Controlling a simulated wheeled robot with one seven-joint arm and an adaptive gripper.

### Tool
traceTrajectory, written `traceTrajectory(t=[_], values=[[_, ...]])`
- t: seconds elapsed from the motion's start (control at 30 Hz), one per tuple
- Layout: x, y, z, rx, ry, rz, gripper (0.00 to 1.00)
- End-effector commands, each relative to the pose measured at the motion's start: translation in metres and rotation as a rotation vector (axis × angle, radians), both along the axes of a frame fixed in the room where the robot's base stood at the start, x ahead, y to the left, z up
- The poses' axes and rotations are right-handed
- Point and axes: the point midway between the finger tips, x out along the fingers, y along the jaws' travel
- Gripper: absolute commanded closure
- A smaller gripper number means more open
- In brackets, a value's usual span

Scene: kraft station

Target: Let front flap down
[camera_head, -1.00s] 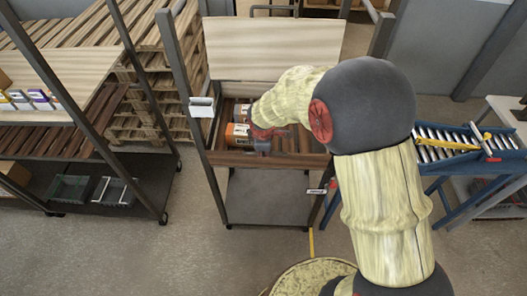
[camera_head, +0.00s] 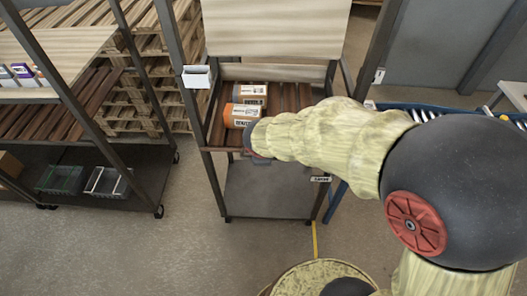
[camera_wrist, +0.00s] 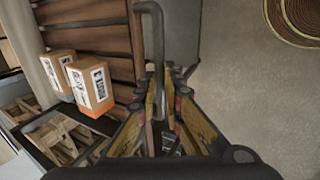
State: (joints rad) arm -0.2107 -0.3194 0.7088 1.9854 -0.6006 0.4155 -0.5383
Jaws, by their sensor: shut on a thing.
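The dark-framed rack (camera_head: 205,175) stands ahead with a brown slatted shelf (camera_head: 290,97). In the wrist view, a grey bar handle (camera_wrist: 149,10) runs along the outer edge of the brown slats (camera_wrist: 100,38). My gripper (camera_wrist: 163,78) is shut on this handle, with a finger on each side of it. In the head view, my gripper (camera_head: 258,157) is at the front edge of the shelf, mostly hidden by my arm. A brown board (camera_head: 218,149) shows at that front edge. The angle of the front flap cannot be told.
Two orange-and-brown cartons (camera_head: 243,115) (camera_head: 250,92) lie on the shelf, left of my gripper. A pale panel (camera_head: 275,25) stands at the rack's back. A grey lower shelf (camera_head: 265,190) is empty. A blue roller stand (camera_head: 385,106) is at right, a storage shelf (camera_head: 75,95) at left.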

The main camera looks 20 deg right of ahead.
Motion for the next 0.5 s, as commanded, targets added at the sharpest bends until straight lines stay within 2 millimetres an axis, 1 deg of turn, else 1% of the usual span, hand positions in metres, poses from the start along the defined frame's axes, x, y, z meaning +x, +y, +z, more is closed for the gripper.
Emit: traceTrajectory(t=[0.03, 0.17, 0.23, 0.5], values=[[-0.006, 0.001, -0.012, 0.0, 0.001, 0.0, 1.0], [-0.018, -0.001, -0.029, 0.0, 0.001, -0.001, 1.0], [-0.017, -0.001, -0.025, 0.0, 0.0, -0.001, 0.99], [-0.017, -0.001, -0.023, 0.0, 0.0, -0.001, 0.83]])
